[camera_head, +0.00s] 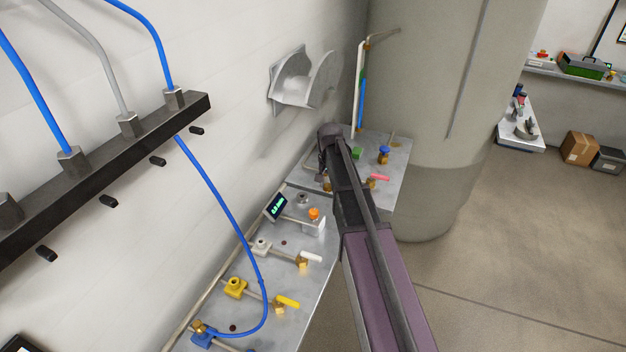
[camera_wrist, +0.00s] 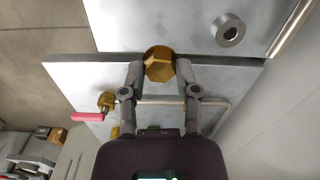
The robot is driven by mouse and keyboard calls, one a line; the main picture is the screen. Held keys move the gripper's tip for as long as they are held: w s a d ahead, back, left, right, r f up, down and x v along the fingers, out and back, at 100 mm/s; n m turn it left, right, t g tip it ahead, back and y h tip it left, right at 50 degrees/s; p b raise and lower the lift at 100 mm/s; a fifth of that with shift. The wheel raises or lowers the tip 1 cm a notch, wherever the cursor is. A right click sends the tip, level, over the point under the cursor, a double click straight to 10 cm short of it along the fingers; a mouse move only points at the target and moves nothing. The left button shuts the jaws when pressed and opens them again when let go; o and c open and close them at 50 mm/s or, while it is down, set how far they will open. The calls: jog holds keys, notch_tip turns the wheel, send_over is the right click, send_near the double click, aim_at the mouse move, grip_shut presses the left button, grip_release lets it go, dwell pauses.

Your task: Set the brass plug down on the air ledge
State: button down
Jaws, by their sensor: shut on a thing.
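The brass plug (camera_wrist: 158,62), a hexagonal brass piece, sits between the fingertips of my gripper (camera_wrist: 158,70) in the wrist view. My gripper is shut on it. In that view the plug is at the gap between two grey metal ledges, overlapping the edge of the upper one. The near ledge (camera_head: 285,268) has a blue hose ending on it. The far ledge (camera_head: 396,176) has a pink-handled valve (camera_head: 379,178). No label is legible to tell which is the air ledge. In the head view my arm hides most of the gripper. The plug's height above the ledges is unclear.
A grey ring fitting (camera_wrist: 230,32) stands on the upper ledge in the wrist view, right of the plug. The near ledge also carries a display (camera_head: 277,206), an orange knob (camera_head: 314,213) and a yellow valve (camera_head: 288,302). A large column (camera_head: 440,100) stands behind the far ledge.

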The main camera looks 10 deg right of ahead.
jog(key=s+d, duration=0.1)
jog(key=s+d+n, duration=0.1)
jog(key=d, duration=0.1)
jog(key=shift+s+r, duration=0.3)
jog(key=shift+r, duration=0.05)
jog(key=shift+a+f, duration=0.1)
notch_tip(320, 180, down, 7)
jog(key=b, duration=0.6)
jog(key=shift+b, duration=0.35)
jog(key=shift+f+b, duration=0.55)
jog(key=shift+b, duration=0.05)
dwell(0.7)
jog(key=shift+c, duration=1.4)
grip_release()
jog(key=shift+r, duration=0.2)
